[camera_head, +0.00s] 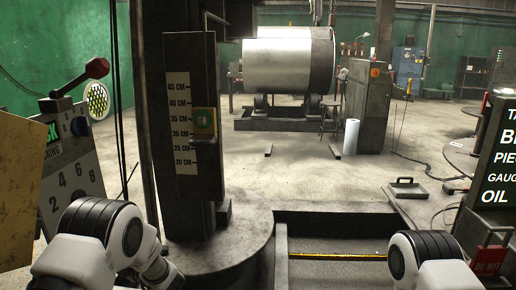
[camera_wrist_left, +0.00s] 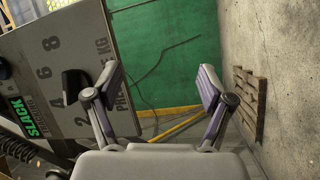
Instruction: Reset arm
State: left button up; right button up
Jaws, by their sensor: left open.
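My left gripper (camera_wrist_left: 160,84) is open and empty in the left wrist view, its two fingers spread wide apart. A tilted grey panel with numbers and a green "SLACK" label (camera_wrist_left: 32,118) fills the left of that view, beside the left finger. In the head view, white and black links of my arms stand at the lower left and lower right. Neither gripper's fingers show in the head view.
A dark column with a centimetre scale (camera_head: 180,130) stands on a round base near my left arm. A metal drum (camera_head: 280,62) lies behind. A wooden pallet (camera_wrist_left: 249,101) is by the wall.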

pick_arm(q)
jog(key=s+d+f+m+g+h+p, duration=0.1)
jog(key=s+d+f+m+h+p, duration=0.1)
jog(key=s+f+m+h+p, duration=0.5)
jog(key=s+d+f+m+h+p, duration=0.1)
jog(key=s+d+f+m+h, duration=0.15)
jog(key=s+f+m, duration=0.65)
jog(key=s+d+m+g+h, duration=0.2)
jog(key=s+d+m, duration=0.1)
jog(key=s, duration=0.5)
jog(key=s+d+m+g+h, duration=0.3)
jog(key=s+m, duration=0.1)
jog(key=s, duration=0.5)
jog(key=s+d+m+g+h, duration=0.2)
jog(key=s+d+m, duration=0.1)
jog(key=s, duration=0.5)
jog(key=shift+s+d+m+g, duration=0.35)
jog(key=shift+d+m+g, duration=0.05)
jog(key=shift+d, duration=0.05)
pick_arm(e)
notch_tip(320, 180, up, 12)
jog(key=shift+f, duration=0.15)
